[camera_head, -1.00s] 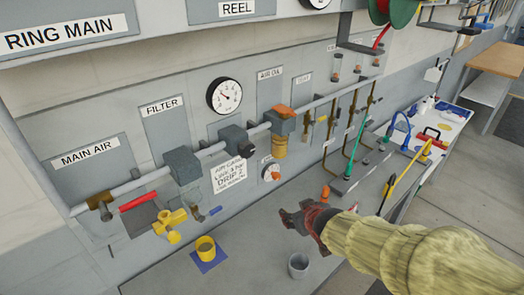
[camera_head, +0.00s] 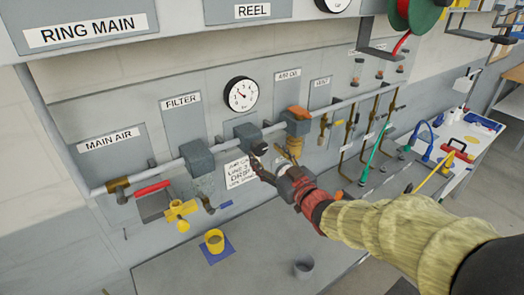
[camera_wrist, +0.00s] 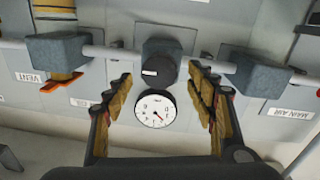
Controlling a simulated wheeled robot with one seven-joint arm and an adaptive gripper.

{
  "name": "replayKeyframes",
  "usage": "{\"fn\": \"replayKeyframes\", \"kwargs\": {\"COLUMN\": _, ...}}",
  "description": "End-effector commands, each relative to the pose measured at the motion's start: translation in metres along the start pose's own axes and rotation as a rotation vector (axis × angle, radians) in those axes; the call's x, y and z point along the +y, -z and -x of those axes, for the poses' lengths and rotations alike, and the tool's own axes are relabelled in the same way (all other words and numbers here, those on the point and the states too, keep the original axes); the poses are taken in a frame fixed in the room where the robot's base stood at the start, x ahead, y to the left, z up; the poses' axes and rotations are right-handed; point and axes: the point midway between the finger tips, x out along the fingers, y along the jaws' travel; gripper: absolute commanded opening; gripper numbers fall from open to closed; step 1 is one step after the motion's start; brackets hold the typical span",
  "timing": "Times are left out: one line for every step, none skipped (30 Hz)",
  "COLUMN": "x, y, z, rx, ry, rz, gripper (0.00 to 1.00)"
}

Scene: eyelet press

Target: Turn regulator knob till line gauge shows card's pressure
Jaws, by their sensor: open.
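The regulator (camera_head: 247,136) is a dark block on the grey pipe, with a black knob (camera_head: 259,148) facing out. The knob also shows in the wrist view (camera_wrist: 158,70), with a white mark, lying between my fingers. My gripper (camera_head: 272,162) is open in front of the knob; I cannot tell whether it touches. The white round line gauge (camera_head: 241,94) is above the regulator; in the inverted wrist view it shows below the knob (camera_wrist: 155,109). Its needle is too small to read surely. The card (camera_head: 239,174) is below the regulator, partly hidden by my gripper.
The filter (camera_head: 198,158) is left of the regulator, and the orange-topped oiler (camera_head: 297,121) is close to its right. A yellow valve (camera_head: 181,210) and red lever (camera_head: 152,188) are at left. A yellow cup (camera_head: 214,240) and grey cup (camera_head: 303,267) stand on the bench.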

Motion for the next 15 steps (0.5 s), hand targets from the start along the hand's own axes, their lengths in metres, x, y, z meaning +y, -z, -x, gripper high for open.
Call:
{"fn": "replayKeyframes", "kwargs": {"x": -0.001, "y": -0.001, "z": -0.008, "rx": -0.001, "ry": 0.002, "rz": 0.000, "gripper": 0.56}}
{"fn": "replayKeyframes", "kwargs": {"x": -0.001, "y": 0.000, "z": -0.012, "rx": -0.001, "ry": 0.001, "rz": 0.000, "gripper": 0.56}}
{"fn": "replayKeyframes", "kwargs": {"x": 0.000, "y": -0.001, "z": -0.017, "rx": -0.002, "ry": 0.000, "rz": 0.000, "gripper": 0.56}}
{"fn": "replayKeyframes", "kwargs": {"x": 0.000, "y": -0.001, "z": -0.020, "rx": -0.001, "ry": 0.000, "rz": 0.000, "gripper": 0.56}}
{"fn": "replayKeyframes", "kwargs": {"x": 0.000, "y": 0.000, "z": -0.023, "rx": -0.001, "ry": 0.000, "rz": 0.000, "gripper": 0.56}}
{"fn": "replayKeyframes", "kwargs": {"x": 0.000, "y": 0.000, "z": -0.026, "rx": -0.001, "ry": 0.000, "rz": 0.000, "gripper": 0.56}}
{"fn": "replayKeyframes", "kwargs": {"x": 0.000, "y": 0.000, "z": -0.028, "rx": -0.001, "ry": 0.000, "rz": 0.000, "gripper": 0.56}}
{"fn": "replayKeyframes", "kwargs": {"x": 0.000, "y": 0.000, "z": -0.029, "rx": -0.001, "ry": 0.000, "rz": 0.000, "gripper": 0.56}}
{"fn": "replayKeyframes", "kwargs": {"x": 0.000, "y": 0.000, "z": -0.031, "rx": -0.001, "ry": 0.000, "rz": 0.000, "gripper": 0.56}}
{"fn": "replayKeyframes", "kwargs": {"x": 0.000, "y": 0.000, "z": -0.032, "rx": -0.001, "ry": 0.000, "rz": 0.000, "gripper": 0.56}}
{"fn": "replayKeyframes", "kwargs": {"x": 0.000, "y": 0.000, "z": -0.032, "rx": -0.001, "ry": 0.000, "rz": 0.000, "gripper": 0.56}}
{"fn": "replayKeyframes", "kwargs": {"x": 0.000, "y": 0.000, "z": -0.033, "rx": 0.000, "ry": 0.000, "rz": 0.000, "gripper": 0.56}}
{"fn": "replayKeyframes", "kwargs": {"x": 0.000, "y": 0.000, "z": -0.033, "rx": 0.000, "ry": -0.001, "rz": 0.000, "gripper": 0.56}}
{"fn": "replayKeyframes", "kwargs": {"x": 0.000, "y": 0.000, "z": -0.033, "rx": 0.000, "ry": -0.001, "rz": 0.000, "gripper": 0.56}}
{"fn": "replayKeyframes", "kwargs": {"x": 0.000, "y": 0.000, "z": -0.032, "rx": -0.001, "ry": -0.001, "rz": 0.000, "gripper": 0.56}}
